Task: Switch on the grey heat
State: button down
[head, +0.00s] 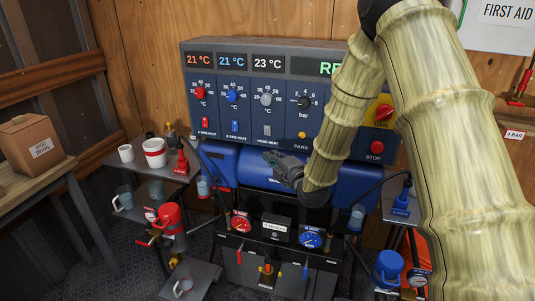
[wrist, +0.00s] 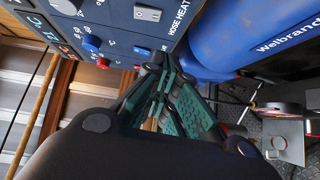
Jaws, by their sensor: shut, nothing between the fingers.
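The grey heat switch (head: 267,130) is a small grey rocker marked HOSE HEAT, below the grey knob (head: 266,99) on the dark blue control panel. It also shows in the wrist view (wrist: 147,14), at the top, beyond my fingertips. I cannot tell which way it is tipped. My gripper (head: 272,157) is just below the panel's lower edge, in front of the blue tank, below the switch and apart from it. In the wrist view its green-padded fingers (wrist: 160,70) are together and empty.
The red heat switch (head: 205,122) and blue heat switch (head: 235,126) sit left of the grey one. A yellow button (head: 301,135) and a red STOP button (head: 376,147) are to the right. The blue tank (head: 245,169) is below. Shelves with cups (head: 126,153) stand left.

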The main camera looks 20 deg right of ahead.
jog(key=shift+v, duration=1.4)
jog(key=shift+f, duration=0.1)
jog(key=s+a+f+m+g+h, duration=0.1)
jog(key=s+f+m+g, duration=0.25)
jog(key=s+f, duration=0.5)
jog(key=s+a+f+m+g, duration=0.1)
jog(key=s+f+m+g, duration=0.4)
jog(key=f, duration=0.7)
jog(key=s+a+f+m+g+h, duration=0.1)
jog(key=s+f+m, duration=0.2)
jog(key=s+f, duration=0.6)
jog(key=s+f+m+g, duration=0.2)
jog(key=s+f+m, duration=0.1)
jog(key=s, duration=0.6)
jog(key=s+f+m+g+h, duration=0.1)
jog(key=s+f+m+g, duration=0.1)
jog(key=s+f, duration=0.3)
jog(key=s+f+m+g, duration=0.3)
jog(key=s+f, duration=0.1)
jog(key=s, duration=1)
jog(key=shift+a+m, duration=0.35)
